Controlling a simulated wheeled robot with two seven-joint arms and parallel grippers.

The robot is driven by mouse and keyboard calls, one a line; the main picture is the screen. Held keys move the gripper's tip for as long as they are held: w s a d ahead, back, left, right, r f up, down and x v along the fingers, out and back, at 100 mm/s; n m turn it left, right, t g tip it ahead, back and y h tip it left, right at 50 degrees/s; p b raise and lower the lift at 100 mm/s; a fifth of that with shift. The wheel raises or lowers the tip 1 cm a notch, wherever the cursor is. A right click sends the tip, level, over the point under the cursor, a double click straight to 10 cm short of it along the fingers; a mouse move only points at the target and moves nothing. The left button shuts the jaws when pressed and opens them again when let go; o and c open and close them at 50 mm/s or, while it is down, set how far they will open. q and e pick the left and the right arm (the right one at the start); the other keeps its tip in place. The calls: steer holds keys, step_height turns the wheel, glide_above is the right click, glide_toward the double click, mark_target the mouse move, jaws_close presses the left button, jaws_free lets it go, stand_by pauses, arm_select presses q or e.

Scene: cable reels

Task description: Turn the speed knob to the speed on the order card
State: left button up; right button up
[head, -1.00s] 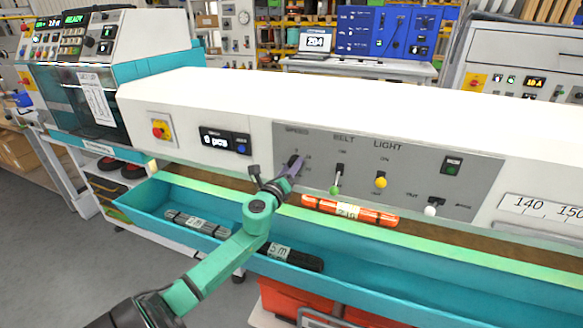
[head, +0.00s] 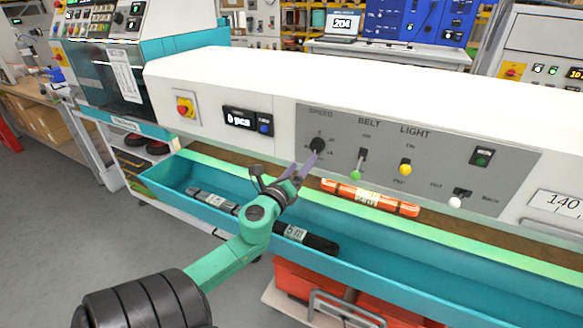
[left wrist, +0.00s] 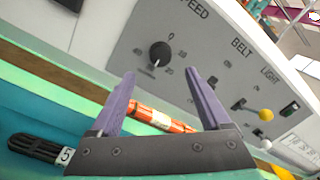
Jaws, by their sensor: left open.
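The black round speed knob (head: 317,145) sits under the word SPEED on the grey panel (head: 345,122). It also shows in the left wrist view (left wrist: 160,55), with a small white mark near its lower left edge; the scale figures are mostly too small to read. My left gripper (head: 302,166) is open and empty, its purple fingers just below and in front of the knob. In the left wrist view its fingertips (left wrist: 160,76) stand apart, with the knob beyond the gap, not between them. A white printed sheet (head: 125,76) hangs on the machine at left; its text is unreadable. My right gripper is out of view.
Right of the knob are the green-tipped belt lever (head: 356,174), the yellow light lever (head: 405,169) and a white-tipped lever (head: 455,202).

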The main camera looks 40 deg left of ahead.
arm_select(q)
steer(key=b+v, duration=0.1)
steer(key=v, duration=0.4)
steer(key=shift+s+d, duration=0.15)
steer(key=shift+s, duration=0.15)
